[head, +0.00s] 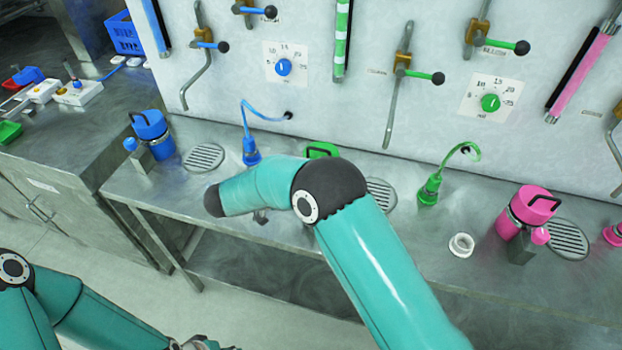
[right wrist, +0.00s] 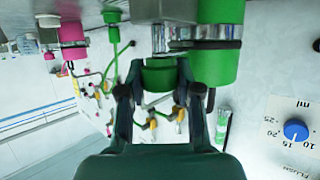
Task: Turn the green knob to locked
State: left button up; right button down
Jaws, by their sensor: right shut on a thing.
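In the right wrist view, which looks upside down, my right gripper (right wrist: 160,84) is shut on a green knob (right wrist: 158,74). The knob sits beside a green canister (right wrist: 215,58) with a dark band around it. I cannot read any locked mark on the knob. In the head view, only the green lid (head: 321,150) of the canister shows; my right arm hides the knob and my right gripper. My left gripper (head: 203,343) is at the bottom edge of the head view, partly cut off, away from the bench, and its fingers are unclear.
A blue canister (head: 153,133) and a pink canister (head: 522,213) stand on the steel bench (head: 300,235). A green hose fitting (head: 430,188), a blue hose fitting (head: 251,152) and a white ring (head: 461,245) are nearby. Wall dials, green (head: 491,103) and blue (head: 284,67), and levers are behind.

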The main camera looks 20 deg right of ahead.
jog(key=shift+r+m+g, duration=0.1)
jog(key=shift+m+g, duration=0.5)
jog(key=shift+h, duration=0.3)
jog(key=c, duration=0.8)
grip_release()
jog(key=shift+o, duration=0.2)
